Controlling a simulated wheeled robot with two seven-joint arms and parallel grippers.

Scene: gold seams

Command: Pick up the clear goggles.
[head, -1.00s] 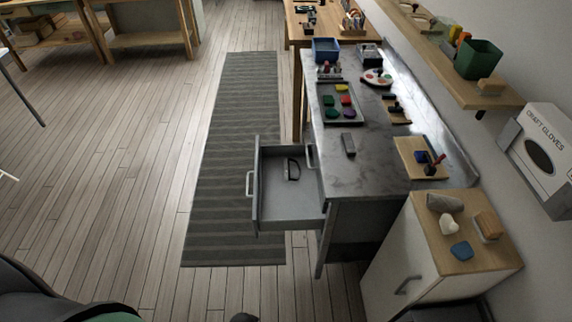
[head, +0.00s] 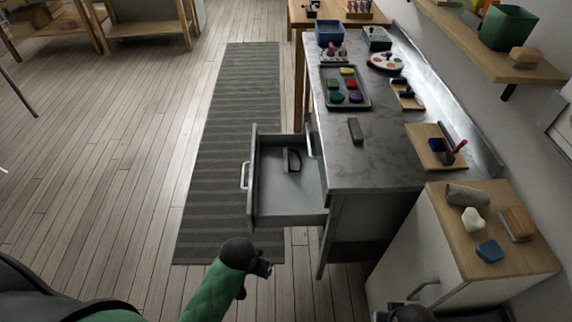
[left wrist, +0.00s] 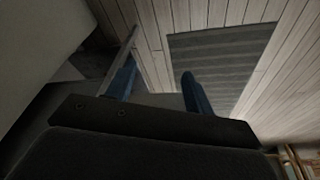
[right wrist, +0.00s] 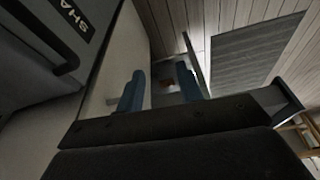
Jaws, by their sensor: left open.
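The goggles (head: 291,161) lie in the open grey drawer (head: 263,213), near its back. They show as a small pale piece with a dark curved strap or rim, too small to make out clearly. My left gripper (left wrist: 158,70) is open and empty in the left wrist view. In the head view my green left arm (head: 210,292) reaches up from the bottom, short of the drawer front, and its fingers are hard to make out. My right gripper (right wrist: 160,70) is open, with blue finger pads apart, in the right wrist view.
The drawer juts left from the metal workbench (head: 375,165), over a striped grey rug (head: 225,140). A white cabinet (head: 415,250) with a wooden top stands at the near right, bearing several small items. A grey block (head: 355,130) lies on the bench. Floor left of the rug is clear.

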